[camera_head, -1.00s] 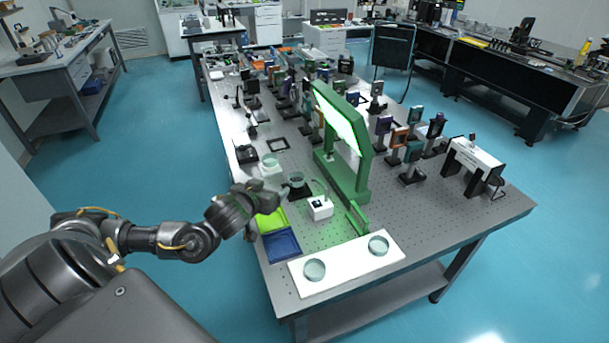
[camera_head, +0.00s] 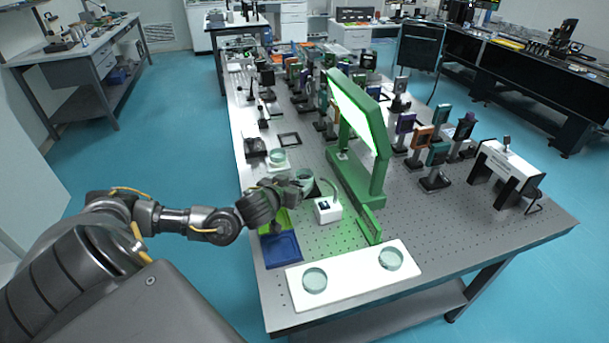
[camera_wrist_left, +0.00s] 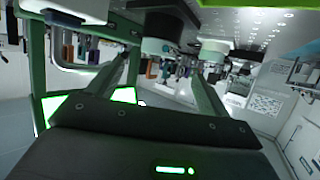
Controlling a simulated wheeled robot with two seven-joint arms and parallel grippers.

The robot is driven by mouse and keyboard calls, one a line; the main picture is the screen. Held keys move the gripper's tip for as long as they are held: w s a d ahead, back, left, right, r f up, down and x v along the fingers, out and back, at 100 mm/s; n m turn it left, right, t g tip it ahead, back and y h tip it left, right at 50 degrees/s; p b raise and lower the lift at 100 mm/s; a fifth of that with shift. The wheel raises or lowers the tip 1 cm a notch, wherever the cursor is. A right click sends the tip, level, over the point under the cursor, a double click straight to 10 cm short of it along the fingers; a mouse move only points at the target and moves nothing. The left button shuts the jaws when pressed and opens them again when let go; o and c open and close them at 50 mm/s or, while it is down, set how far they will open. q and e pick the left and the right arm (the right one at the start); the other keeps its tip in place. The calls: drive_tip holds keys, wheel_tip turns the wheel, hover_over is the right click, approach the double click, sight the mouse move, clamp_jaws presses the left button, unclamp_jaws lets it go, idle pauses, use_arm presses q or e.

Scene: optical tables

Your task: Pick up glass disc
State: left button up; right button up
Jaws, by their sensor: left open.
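A clear, greenish glass disc (camera_head: 304,176) sits on a black holder near the left side of the table. My left gripper (camera_head: 298,187) is level with it and partly covers it in the head view. The gripper is open, its two fingers apart (camera_wrist_left: 163,64) in the left wrist view. That view looks upside down; a pale round piece on a black base (camera_wrist_left: 163,40) shows just beyond the fingers, apart from them. Another glass disc (camera_head: 277,155) sits on a white stand behind. Two more discs, left (camera_head: 315,279) and right (camera_head: 391,258), lie on the front white board.
The white board (camera_head: 350,281) lies at the table's front. A blue tray (camera_head: 281,250) and a green tray (camera_head: 275,222) are below my gripper. A small white device (camera_head: 327,210) and a tall green frame (camera_head: 378,180) stand to the right.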

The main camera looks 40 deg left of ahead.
sight(302, 176)
use_arm(q)
drive_tip(key=shift+x, duration=1.3)
drive_tip(key=shift+w+p, duration=0.15)
drive_tip(key=shift+p, duration=0.15)
drive_tip(key=p+x, duration=0.1)
drive_tip(key=x, duration=0.4)
drive_tip(key=shift+d+f+p, duration=0.15)
drive_tip(key=shift+p, duration=0.15)
drive_tip(key=shift+c, duration=0.5)
drive_tip(key=c, duration=1.1)
drive_tip(key=shift+o, duration=0.2)
